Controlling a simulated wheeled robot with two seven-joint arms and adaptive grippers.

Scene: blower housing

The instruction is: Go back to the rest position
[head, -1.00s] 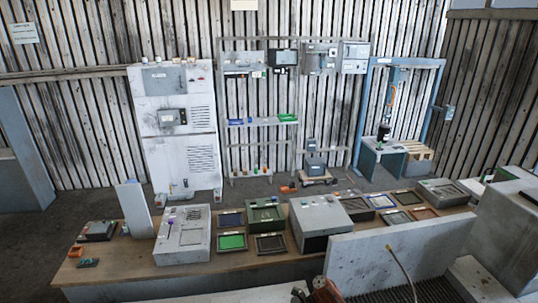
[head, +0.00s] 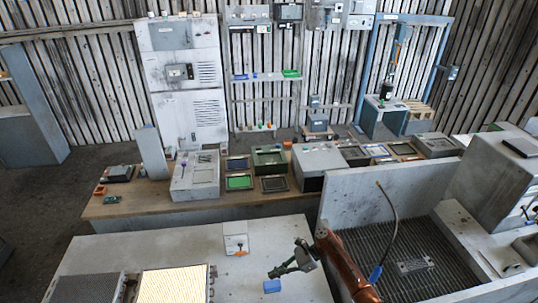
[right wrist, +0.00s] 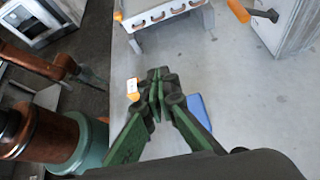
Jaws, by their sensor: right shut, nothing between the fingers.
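My right gripper (head: 272,274) is over the pale bench (head: 120,250) in the lower middle of the head view, at the end of my copper-coloured arm. Its dark green fingers are shut with nothing between them. They also show closed together in the right wrist view (right wrist: 156,92). A small blue block (head: 271,286) lies on the bench just below the fingertips in the head view. In the wrist view the blue block (right wrist: 199,110) is partly hidden behind a finger and apart from the grip. My left gripper is not in view.
A white box with an orange part (head: 236,244) stands on the bench behind my gripper. A tall grey panel (head: 380,190) and a ribbed basin (head: 420,250) with an upright cable lie to the right. A wooden table (head: 130,205) with several housings and trays stands beyond.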

